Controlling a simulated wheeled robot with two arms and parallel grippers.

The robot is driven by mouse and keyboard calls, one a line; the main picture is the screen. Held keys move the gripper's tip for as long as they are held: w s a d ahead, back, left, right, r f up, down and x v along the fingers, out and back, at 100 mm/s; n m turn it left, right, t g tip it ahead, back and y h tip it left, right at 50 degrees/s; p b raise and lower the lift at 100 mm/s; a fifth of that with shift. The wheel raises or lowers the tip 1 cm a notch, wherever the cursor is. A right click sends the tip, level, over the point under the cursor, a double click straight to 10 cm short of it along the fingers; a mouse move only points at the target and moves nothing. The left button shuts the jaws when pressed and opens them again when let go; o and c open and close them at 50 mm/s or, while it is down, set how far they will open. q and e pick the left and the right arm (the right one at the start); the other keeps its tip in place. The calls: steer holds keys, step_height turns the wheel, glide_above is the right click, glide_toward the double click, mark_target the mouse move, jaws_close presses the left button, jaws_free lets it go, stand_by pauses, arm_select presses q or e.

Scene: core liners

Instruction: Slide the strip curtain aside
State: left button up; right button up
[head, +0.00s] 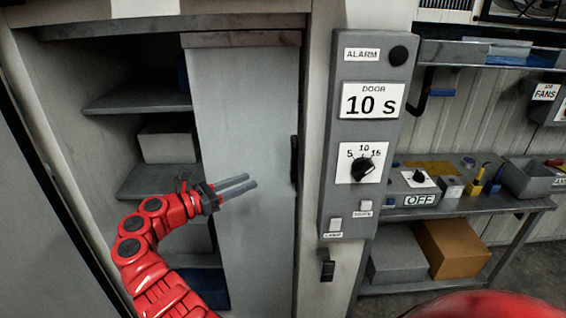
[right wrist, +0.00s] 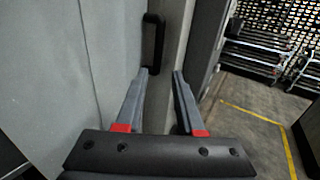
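I see no hanging strip curtain; a flat grey panel (head: 240,115) covers the right part of a shelf cabinet, and it also fills the left of the right wrist view (right wrist: 40,60). A black upright handle (head: 294,160) is on the panel's right side and shows ahead in the right wrist view (right wrist: 153,45). My right gripper (head: 252,180) is in front of the panel, pointing right, left of the handle. In the right wrist view its fingers (right wrist: 160,72) are apart and empty, with the handle beyond the tips. My left gripper is not in view.
Open cabinet shelves (head: 140,100) hold a pale box (head: 167,147) behind my arm. A control box (head: 338,130) with a dial is right of the panel. A workbench (head: 480,203) with boxes below stands further right. Floor with a yellow line (right wrist: 255,118) is clear.

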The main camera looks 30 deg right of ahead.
steer(key=p, duration=0.3)
glide_toward(287, 165)
steer(key=s+d+r, duration=0.1)
steer(key=d, duration=0.1)
steer(key=s+d+r, duration=0.1)
steer(key=d, duration=0.1)
steer(key=s+d+r, duration=0.1)
steer(key=s+d, duration=0.1)
steer(key=d, duration=0.1)
steer(key=shift+r, duration=0.2)
jaws_close()
stand_by(0.6)
